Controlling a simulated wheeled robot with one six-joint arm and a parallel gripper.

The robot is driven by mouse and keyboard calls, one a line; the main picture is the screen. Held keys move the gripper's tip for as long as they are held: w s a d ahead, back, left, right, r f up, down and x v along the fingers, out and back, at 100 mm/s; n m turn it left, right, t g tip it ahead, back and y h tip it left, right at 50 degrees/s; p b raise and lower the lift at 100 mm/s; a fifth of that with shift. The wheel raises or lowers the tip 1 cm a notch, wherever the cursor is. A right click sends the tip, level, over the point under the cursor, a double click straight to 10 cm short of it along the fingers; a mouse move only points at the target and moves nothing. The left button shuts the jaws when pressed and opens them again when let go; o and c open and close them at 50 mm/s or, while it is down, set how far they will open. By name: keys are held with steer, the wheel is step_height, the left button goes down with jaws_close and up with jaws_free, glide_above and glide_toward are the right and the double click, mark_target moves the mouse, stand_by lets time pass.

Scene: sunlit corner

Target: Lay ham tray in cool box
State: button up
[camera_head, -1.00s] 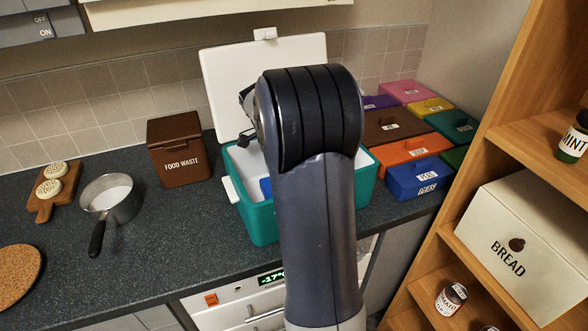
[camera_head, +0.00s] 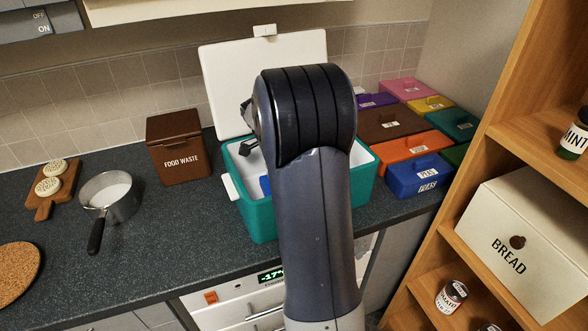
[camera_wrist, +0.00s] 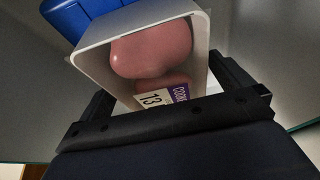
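The ham tray (camera_wrist: 90,62) is a pale open tray with pink ham (camera_wrist: 150,50) in it and a label reading "COOKED" and "13". It sits between the fingers of my gripper (camera_wrist: 160,76) in the wrist view, with a finger close against each side, so the gripper looks shut on it. The cool box (camera_head: 262,222) is teal with a pale inside, and its white lid (camera_head: 225,85) stands open at the back. In the head view my gripper (camera_head: 247,146) is mostly hidden behind my arm, at the box's opening; the tray is hidden there.
A blue block (camera_head: 265,186) lies in the cool box; blue also shows beyond the tray in the wrist view (camera_wrist: 85,14). A brown food waste bin (camera_head: 180,150) stands left of the box. Several coloured lidded boxes (camera_head: 417,175) stand right. A wooden shelf (camera_head: 470,190) is at right.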

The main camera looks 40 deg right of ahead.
steer(key=shift+r+p, duration=0.55)
steer(key=shift+p, duration=0.05)
steer(key=b+v, duration=0.1)
steer(key=v, duration=1)
steer(key=shift+a+r, duration=0.2)
steer(key=shift+r, duration=0.1)
steer(key=shift+f, duration=0.1)
steer(key=x, duration=1.2)
steer(key=shift+f, duration=0.25)
steer(key=shift+w+f, duration=0.1)
steer(key=shift+f, duration=0.15)
steer(key=shift+r, duration=0.55)
steer(key=shift+f, duration=0.1)
